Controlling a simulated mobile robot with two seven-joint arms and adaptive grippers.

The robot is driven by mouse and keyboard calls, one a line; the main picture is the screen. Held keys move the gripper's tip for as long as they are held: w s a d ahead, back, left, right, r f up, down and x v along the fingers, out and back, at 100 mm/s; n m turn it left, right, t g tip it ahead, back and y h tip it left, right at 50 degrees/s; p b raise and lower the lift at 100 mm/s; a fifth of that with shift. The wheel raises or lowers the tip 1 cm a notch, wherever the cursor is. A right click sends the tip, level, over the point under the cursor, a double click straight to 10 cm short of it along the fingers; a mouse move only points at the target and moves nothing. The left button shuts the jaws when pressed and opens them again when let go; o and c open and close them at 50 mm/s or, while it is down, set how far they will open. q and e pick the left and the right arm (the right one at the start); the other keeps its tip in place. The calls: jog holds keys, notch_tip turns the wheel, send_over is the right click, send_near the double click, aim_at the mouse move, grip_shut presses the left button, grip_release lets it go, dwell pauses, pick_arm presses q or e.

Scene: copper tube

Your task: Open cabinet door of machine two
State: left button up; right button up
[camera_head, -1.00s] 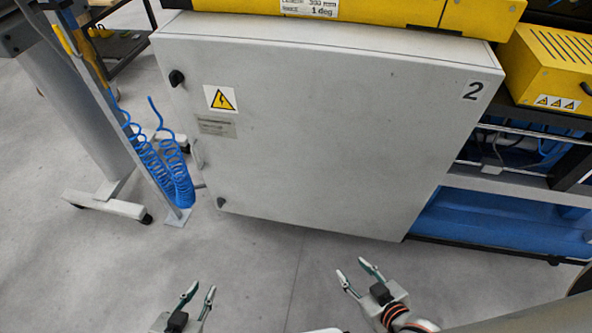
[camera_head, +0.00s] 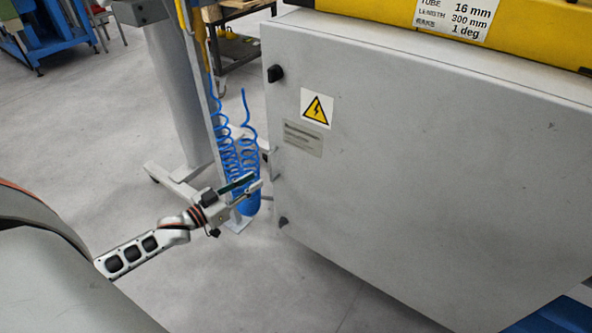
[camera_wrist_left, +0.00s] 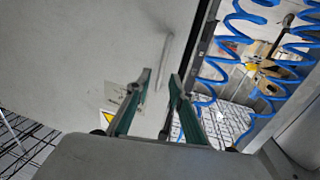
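The grey cabinet door (camera_head: 420,170) of the machine is shut, with a yellow warning sticker (camera_head: 317,108) near its left edge. A small handle (camera_head: 273,160) sits on that edge, between two black latches (camera_head: 275,73). My left gripper (camera_head: 257,180) is open just below and left of the handle in the head view. In the left wrist view its fingers (camera_wrist_left: 160,74) are apart and empty, and the pale handle (camera_wrist_left: 165,50) shows just beyond the gap between the tips. I cannot tell whether they touch it. My right gripper is out of view.
Blue coiled hoses (camera_head: 238,155) hang beside a grey stand (camera_head: 180,90), close behind my left gripper. A yellow machine part (camera_head: 400,20) sits above the cabinet. The floor (camera_head: 240,280) in front is clear.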

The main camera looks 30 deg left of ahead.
aim_at(271, 179)
pick_arm(q)
jog(key=shift+a+r+b+x, duration=0.15)
jog(key=shift+b+x, duration=0.2)
jog(key=shift+x, duration=1.7)
jog(key=shift+a+r+b+x, duration=0.15)
jog(key=shift+b+x, duration=0.15)
jog(key=shift+x, duration=1.8)
grip_shut()
